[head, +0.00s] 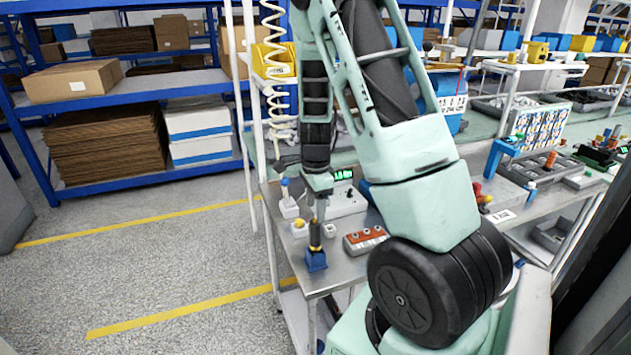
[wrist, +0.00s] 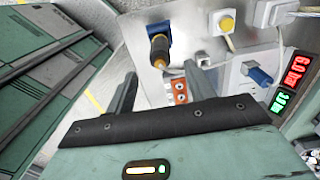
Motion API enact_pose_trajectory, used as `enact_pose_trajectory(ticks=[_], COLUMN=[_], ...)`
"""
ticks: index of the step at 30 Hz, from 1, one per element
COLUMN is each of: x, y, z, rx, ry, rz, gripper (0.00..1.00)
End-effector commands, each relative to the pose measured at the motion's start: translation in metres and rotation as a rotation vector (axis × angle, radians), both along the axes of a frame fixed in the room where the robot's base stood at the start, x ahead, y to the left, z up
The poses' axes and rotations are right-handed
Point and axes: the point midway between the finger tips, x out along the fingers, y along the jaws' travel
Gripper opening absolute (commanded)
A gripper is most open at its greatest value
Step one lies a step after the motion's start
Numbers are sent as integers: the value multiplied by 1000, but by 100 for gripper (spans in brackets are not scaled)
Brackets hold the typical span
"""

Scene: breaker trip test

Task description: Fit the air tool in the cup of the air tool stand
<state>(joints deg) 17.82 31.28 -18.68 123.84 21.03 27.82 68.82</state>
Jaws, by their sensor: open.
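The air tool (head: 315,237), dark with a yellow-orange end, stands upright in the blue air tool stand (head: 316,262) at the near left corner of the metal table. In the wrist view the tool (wrist: 159,48) points up toward the camera, with the blue stand (wrist: 154,32) behind it. How deep it sits in the cup is hidden. My gripper (head: 319,205) is above the tool. In the wrist view my gripper (wrist: 166,72) is open, its fingers apart on either side of the tool's upper end, with nothing held between them.
An orange-red block with several silver fittings (head: 366,240) lies right of the stand. A yellow button box (head: 299,228) and a box with a blue knob (head: 288,205) stand behind it. A white unit with green digits (head: 345,198) is farther back. Open floor lies left.

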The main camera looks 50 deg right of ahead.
Motion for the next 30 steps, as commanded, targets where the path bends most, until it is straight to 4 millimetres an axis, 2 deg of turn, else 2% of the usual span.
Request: enact_pose_trajectory(ticks=[1,6,12,18,30], x=[2,2,1,0,0], y=[0,0,0,-1,0], z=[12,48,75,83,82], rx=[-4,-2,-1,-1,0], ry=[-6,-6,-3,-1,0], rz=[3,3,1,0,0], gripper=[54,54,54,54,54])
